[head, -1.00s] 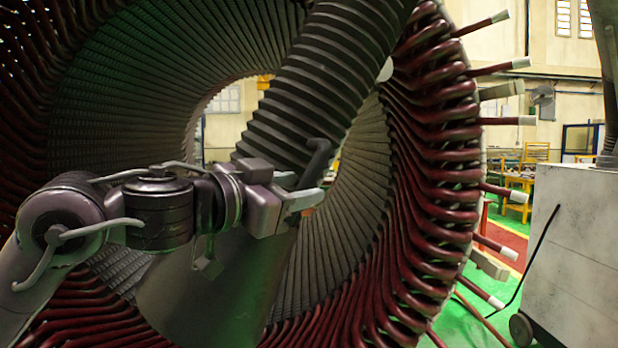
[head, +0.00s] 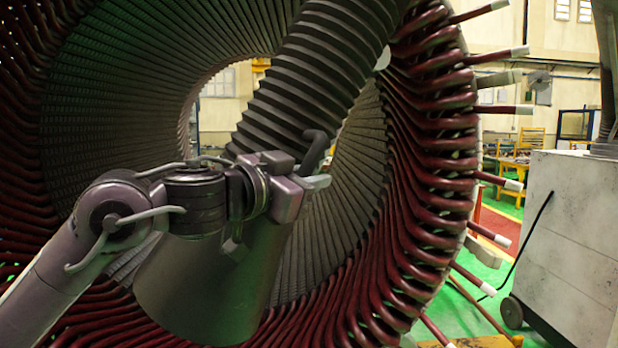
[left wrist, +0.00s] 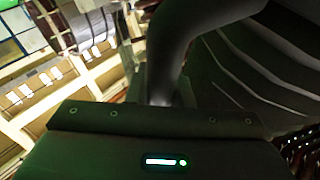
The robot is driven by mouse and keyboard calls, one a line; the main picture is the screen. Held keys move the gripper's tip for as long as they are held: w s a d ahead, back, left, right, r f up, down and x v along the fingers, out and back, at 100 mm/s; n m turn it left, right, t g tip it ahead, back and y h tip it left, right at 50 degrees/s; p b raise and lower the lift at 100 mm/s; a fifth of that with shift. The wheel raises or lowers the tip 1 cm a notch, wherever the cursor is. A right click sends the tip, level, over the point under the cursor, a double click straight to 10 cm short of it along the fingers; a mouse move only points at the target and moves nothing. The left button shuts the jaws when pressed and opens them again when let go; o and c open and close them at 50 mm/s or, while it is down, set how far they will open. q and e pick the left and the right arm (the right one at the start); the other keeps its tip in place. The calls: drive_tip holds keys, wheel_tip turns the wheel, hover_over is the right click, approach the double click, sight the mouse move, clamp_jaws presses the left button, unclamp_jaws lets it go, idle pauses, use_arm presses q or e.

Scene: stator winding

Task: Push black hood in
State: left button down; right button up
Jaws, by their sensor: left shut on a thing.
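The black hood (head: 215,285) is a dark, wide cone in front of the stator bore. A ribbed black hose (head: 318,75) rises from behind it toward the upper right. A dark bent handle (head: 316,146) stands up at the hood's upper right side. My left gripper (head: 310,178) is shut on this handle, its pale fingers around the lower part. In the left wrist view the handle (left wrist: 172,60) runs up and bends right from between the jaws. The fingertips are mostly hidden there. My right gripper is not in view.
The stator (head: 440,180) rings the hood with dark red winding bars, and pale-tipped rods stick out at its right edge. A grey wheeled cabinet (head: 575,240) stands at the right. Green floor shows between them.

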use_arm(q)
drive_tip(key=w+d+f+b, duration=0.2)
drive_tip(key=w+d+f, duration=0.1)
drive_tip(key=d, duration=0.4)
drive_tip(key=w+d+f+t+h+b, duration=0.1)
drive_tip(key=w+d+f+b, duration=0.1)
drive_tip(key=d, duration=0.6)
drive_tip(key=shift+w+f+n, duration=0.3)
drive_tip(key=shift+w+f, duration=0.4)
drive_tip(key=shift+w, duration=0.35)
drive_tip(key=c, duration=1.3)
unclamp_jaws()
drive_tip(key=shift+f, duration=0.25)
drive_tip(key=shift+b, duration=0.3)
